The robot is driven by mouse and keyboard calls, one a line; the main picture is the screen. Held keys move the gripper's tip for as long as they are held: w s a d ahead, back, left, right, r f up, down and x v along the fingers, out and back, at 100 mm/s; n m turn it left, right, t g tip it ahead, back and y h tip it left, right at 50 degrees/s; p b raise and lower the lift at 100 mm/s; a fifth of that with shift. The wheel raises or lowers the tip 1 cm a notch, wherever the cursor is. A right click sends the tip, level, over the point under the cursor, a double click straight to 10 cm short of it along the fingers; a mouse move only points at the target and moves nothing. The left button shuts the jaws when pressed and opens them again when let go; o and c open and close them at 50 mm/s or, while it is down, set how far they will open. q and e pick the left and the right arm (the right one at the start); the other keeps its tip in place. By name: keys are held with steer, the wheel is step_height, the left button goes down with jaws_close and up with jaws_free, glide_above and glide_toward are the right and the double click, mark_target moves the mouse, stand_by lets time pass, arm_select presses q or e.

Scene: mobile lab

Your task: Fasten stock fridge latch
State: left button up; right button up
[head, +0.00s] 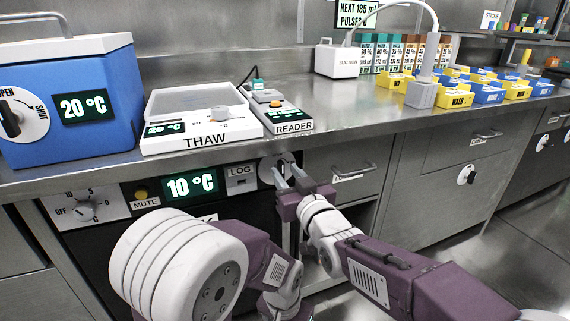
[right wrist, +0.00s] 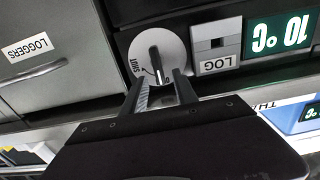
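The stock fridge's latch is a pale round dial with a dark lever handle (right wrist: 156,62), on the dark panel under the counter. In the right wrist view the lever points down toward my gripper, with the SHUT mark off to its left. In the head view the dial (head: 266,166) is partly covered by my fingers. My right gripper (head: 287,174) is open at the dial. In the right wrist view its fingertips (right wrist: 158,78) stand either side of the lever's lower end, with gaps visible. My left arm shows at lower centre-left; its gripper is not visible.
Next to the latch are a LOG slot (head: 241,178) and a 10 °C display (head: 191,187). The counter (head: 340,118) above carries a blue cooler (head: 75,110), a THAW unit (head: 200,125) and a READER (head: 288,122). A LOGGERS drawer (right wrist: 45,65) lies beside the panel.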

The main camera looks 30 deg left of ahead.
steer(key=shift+w+a, duration=0.5)
steer(key=shift+a, duration=0.05)
jaws_close()
steer(key=shift+m, duration=0.3)
steer(key=shift+w+d+f+m+p, duration=0.3)
steer(key=shift+m+p, duration=0.65)
steer(key=shift+m, duration=1.95)
steer(key=shift+w+d+f+m+p, duration=0.25)
steer(key=shift+m+p, duration=0.65)
steer(key=shift+m, duration=2)
steer(key=shift+w+d+f+m+p, duration=0.15)
steer(key=shift+f+m+p, duration=0.55)
steer(key=shift+m, duration=2.2)
steer(key=shift+r+p, duration=0.25)
steer(key=shift+p, duration=0.05)
